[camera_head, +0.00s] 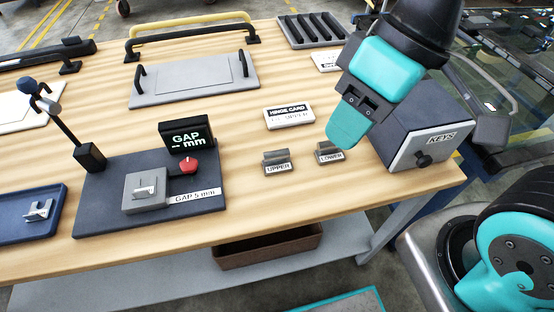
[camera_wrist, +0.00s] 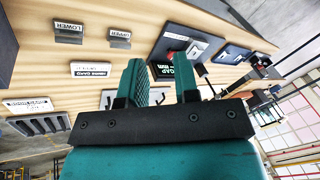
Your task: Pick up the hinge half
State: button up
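Two small grey metal hinge halves stand in holders on the wooden table. One is labelled UPPER (camera_head: 277,158), and the other, to its right, is labelled LOWER (camera_head: 327,149). In the wrist view, the upper one (camera_wrist: 120,34) and the lower one (camera_wrist: 69,25) are at the top left. A white hinge card (camera_head: 289,116) lies behind them; its second line seems to read UPPER, but is faint. My gripper (camera_head: 346,126) hangs above the table at the right, over the lower hinge half in the head picture. In the wrist view its fingers (camera_wrist: 158,70) are apart with nothing held.
A grey key box (camera_head: 428,125) stands close to my gripper on the right. A dark gap gauge fixture (camera_head: 115,205) with a red knob (camera_head: 188,165) is left of the hinge halves. A grey plate with handles (camera_head: 160,93) lies behind. Bare wood surrounds the hinge halves.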

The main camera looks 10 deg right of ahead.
aim_at(278, 161)
jog(key=z, duration=2.3)
jog(key=k, duration=1.15)
jog(key=u, duration=1.7)
jog(key=i, duration=0.5)
